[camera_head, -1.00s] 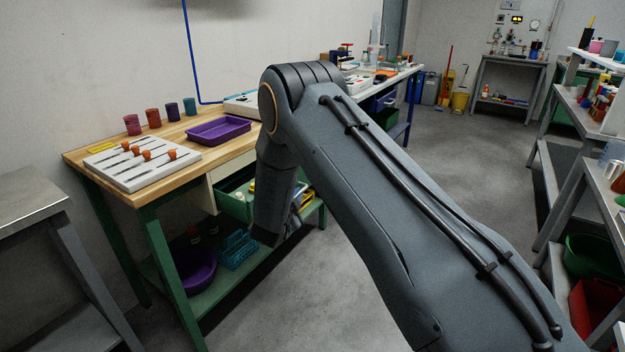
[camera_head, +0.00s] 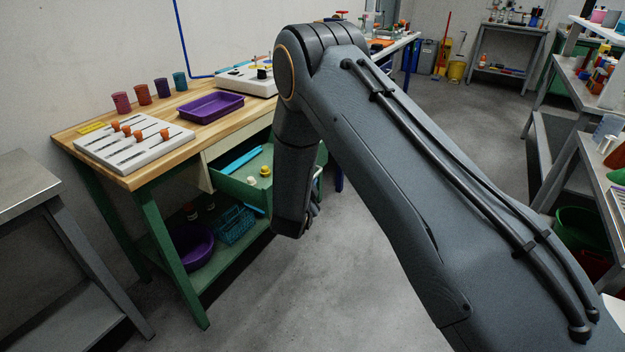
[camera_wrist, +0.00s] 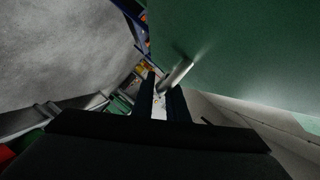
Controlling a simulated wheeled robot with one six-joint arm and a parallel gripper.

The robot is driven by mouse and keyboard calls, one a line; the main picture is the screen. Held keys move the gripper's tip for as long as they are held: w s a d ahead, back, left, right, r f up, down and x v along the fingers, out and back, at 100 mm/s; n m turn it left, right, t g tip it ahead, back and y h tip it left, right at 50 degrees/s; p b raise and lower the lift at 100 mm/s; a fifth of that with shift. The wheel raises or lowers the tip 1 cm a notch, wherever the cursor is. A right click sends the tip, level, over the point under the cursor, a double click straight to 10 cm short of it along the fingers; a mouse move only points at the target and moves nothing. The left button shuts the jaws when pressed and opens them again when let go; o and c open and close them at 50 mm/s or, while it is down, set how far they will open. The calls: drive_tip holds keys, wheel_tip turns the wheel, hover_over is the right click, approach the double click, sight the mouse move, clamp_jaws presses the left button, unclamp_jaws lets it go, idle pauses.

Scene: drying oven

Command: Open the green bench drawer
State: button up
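The green bench drawer (camera_head: 237,188) stands pulled well out from the wooden-topped bench, its inside visible in the head view. A blue strip and small white and yellow items lie in it. Its green front (camera_wrist: 245,45) fills the upper right of the wrist view, with a metal bar handle (camera_wrist: 180,72) on it. My gripper (camera_wrist: 161,95) is at this handle, and the bar's end runs between the two dark fingers, which appear closed on it. In the head view my wrist hides the drawer's right part and most of the gripper.
The bench top (camera_head: 190,136) holds a white slider panel (camera_head: 135,143), a purple tray (camera_head: 210,107) and several cups. A purple bowl (camera_head: 192,245) and a blue basket (camera_head: 236,225) sit on the lower shelf. A grey table (camera_head: 30,190) stands at left. Floor in front is clear.

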drive_tip(key=shift+o, duration=1.3)
drive_tip(key=shift+a, duration=0.1)
drive_tip(key=shift+s, duration=0.1)
drive_tip(key=v, duration=0.7)
drive_tip(key=shift+s, duration=0.3)
drive_tip(key=shift+r, duration=0.15)
